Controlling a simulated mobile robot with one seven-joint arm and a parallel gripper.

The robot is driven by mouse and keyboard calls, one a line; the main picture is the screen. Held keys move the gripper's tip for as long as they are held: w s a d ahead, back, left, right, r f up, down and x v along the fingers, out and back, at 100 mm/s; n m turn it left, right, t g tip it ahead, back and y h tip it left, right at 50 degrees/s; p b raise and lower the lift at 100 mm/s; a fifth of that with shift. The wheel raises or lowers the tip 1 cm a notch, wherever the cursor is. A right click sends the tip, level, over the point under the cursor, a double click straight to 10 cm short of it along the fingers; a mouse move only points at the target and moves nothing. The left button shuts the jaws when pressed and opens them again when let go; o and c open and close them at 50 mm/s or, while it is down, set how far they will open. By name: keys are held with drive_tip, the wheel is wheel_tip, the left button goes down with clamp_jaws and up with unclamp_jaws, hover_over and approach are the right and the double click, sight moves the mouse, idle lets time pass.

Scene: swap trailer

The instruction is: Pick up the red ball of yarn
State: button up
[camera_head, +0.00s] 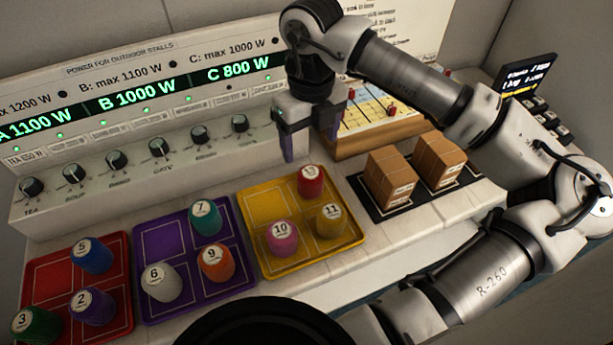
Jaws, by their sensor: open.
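A red yarn spool (311,182) with a numbered white top stands upright in the back right compartment of the yellow tray (262,206). It looks like a short cylinder rather than a ball. My gripper (308,142) is open and empty, fingers pointing down. In the picture it hangs above the red spool, apart from it; its exact distance in depth is hard to tell. A pink spool (282,238) marked 10 and a yellow spool (330,220) marked 11 stand in the front compartments of the same tray. The back left compartment is empty.
A purple tray (190,218) and a red tray (45,272) with numbered spools stand at the left. Two cardboard boxes (390,178) sit on a black mat at the right. Behind are a knob panel (135,170) and a wooden-framed board (378,138).

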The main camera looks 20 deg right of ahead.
sight(311, 172)
wheel_tip(311, 172, down, 5)
drive_tip(key=shift+p, duration=0.35)
drive_tip(key=shift+s+f+p, duration=0.1)
drive_tip(key=shift+f+p, duration=0.95)
drive_tip(key=shift+f, duration=1.65)
drive_tip(key=shift+c, duration=0.2)
drive_tip(key=c, duration=1)
drive_tip(key=shift+c, duration=0.2)
